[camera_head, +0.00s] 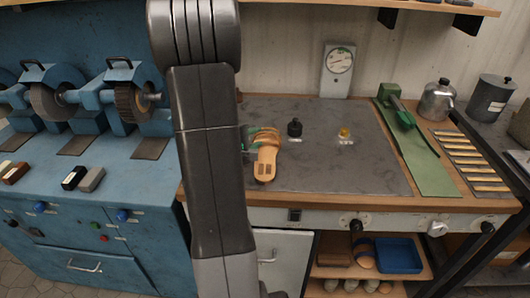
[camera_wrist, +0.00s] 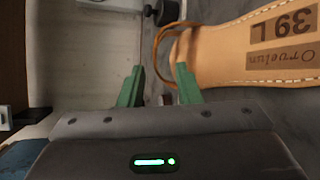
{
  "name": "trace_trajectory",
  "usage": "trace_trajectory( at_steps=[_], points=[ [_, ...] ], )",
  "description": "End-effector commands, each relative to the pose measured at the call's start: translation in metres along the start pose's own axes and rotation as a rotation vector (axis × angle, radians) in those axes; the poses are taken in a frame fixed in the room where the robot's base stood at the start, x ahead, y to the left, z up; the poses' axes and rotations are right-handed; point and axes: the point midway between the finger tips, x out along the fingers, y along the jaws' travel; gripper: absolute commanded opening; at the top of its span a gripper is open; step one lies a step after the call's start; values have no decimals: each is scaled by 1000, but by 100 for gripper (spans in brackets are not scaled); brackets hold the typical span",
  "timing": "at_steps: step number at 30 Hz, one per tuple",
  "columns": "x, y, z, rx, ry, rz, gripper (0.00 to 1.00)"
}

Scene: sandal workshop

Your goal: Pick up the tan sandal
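The tan sandal (camera_head: 266,166) lies on the grey work surface (camera_head: 340,170), just right of my arm in the head view. Its straps are at the far end. In the wrist view the sandal (camera_wrist: 240,50) fills the upper right, with "39 L" and a name stamped on the sole. My gripper (camera_wrist: 158,78) is open, with two green fingers apart. The right finger is beside the sandal's edge, and a thin strap loop curves near its tip. I cannot tell whether they touch. In the head view my arm hides most of the gripper.
A black knob-like item (camera_head: 294,128) and a small yellow item (camera_head: 344,133) stand beyond the sandal. A dial gauge (camera_head: 338,70) is at the wall. A green strip (camera_head: 425,160) lies to the right. Blue grinding machines (camera_head: 90,100) stand on the left. The mat's middle is clear.

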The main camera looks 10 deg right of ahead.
Motion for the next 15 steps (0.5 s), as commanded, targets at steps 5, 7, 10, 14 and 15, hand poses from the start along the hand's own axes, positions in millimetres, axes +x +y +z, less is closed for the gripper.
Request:
trace_trajectory(
  at_steps=[5, 7, 10, 14, 15],
  points=[
    [13, 0, 0, -1, 0, -1, 30],
    [16, 1, 1, 0, 0, -1, 30],
    [26, 3, 2, 0, -2, -3, 30],
    [44, 7, 4, -1, -3, -3, 30],
    [50, 6, 3, -1, -2, -2, 30]
  ],
)
